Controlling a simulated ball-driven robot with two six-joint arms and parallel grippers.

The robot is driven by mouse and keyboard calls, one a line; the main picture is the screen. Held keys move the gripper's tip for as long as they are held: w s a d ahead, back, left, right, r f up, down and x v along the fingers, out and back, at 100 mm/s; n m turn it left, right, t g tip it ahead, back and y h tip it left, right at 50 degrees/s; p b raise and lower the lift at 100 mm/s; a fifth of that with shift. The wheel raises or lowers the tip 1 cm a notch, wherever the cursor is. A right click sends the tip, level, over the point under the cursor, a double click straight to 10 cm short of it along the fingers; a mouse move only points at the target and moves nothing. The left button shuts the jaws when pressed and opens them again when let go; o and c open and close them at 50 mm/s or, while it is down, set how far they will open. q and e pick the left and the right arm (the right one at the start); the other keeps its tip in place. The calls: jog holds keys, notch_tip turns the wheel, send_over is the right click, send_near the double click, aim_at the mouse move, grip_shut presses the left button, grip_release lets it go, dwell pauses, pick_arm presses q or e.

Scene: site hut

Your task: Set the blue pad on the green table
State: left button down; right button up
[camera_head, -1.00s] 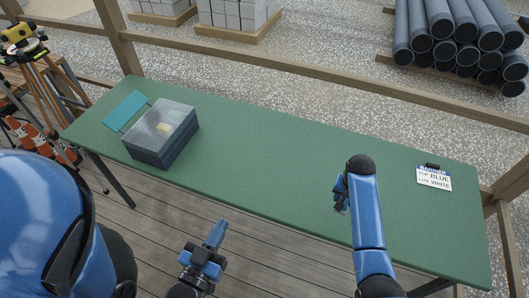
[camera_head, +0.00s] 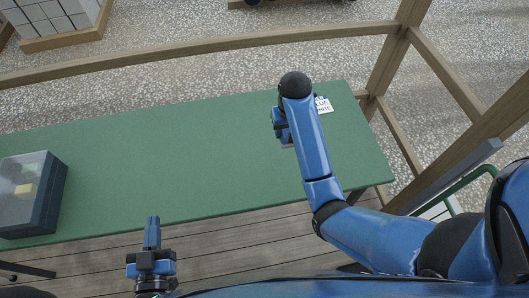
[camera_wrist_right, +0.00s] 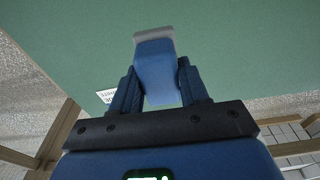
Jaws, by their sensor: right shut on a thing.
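The blue pad (camera_wrist_right: 157,72), a blue block with a light grey end, is between the fingers of my right gripper (camera_wrist_right: 157,90) in the right wrist view. My right gripper (camera_head: 283,128) is shut on it over the far right part of the green table (camera_head: 190,165). In the head view my arm partly hides the pad. I cannot tell whether it touches the table top. My left gripper (camera_head: 152,235) points forward by the table's near edge, with no object seen in it. Its fingers are seen edge-on, so its opening is unclear.
A dark box with a clear lid (camera_head: 30,195) stands at the table's left. A small white sign (camera_head: 323,104) is at the far right corner, partly behind my right arm. The table's middle is clear. Wooden rails (camera_head: 200,47) run behind it.

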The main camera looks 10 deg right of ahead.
jog(key=f+b, duration=0.2)
jog(key=f, duration=0.5)
jog(key=f+b, duration=0.1)
jog(key=f, duration=0.7)
jog(key=shift+w+d+f+b, duration=0.1)
jog(key=shift+w+d+b, duration=0.1)
jog(key=shift+b, duration=0.2)
jog(key=shift+f, duration=2.4)
jog(key=shift+a+f, duration=0.1)
jog(key=shift+f, duration=0.15)
jog(key=o, duration=1)
jog(key=shift+r, duration=0.15)
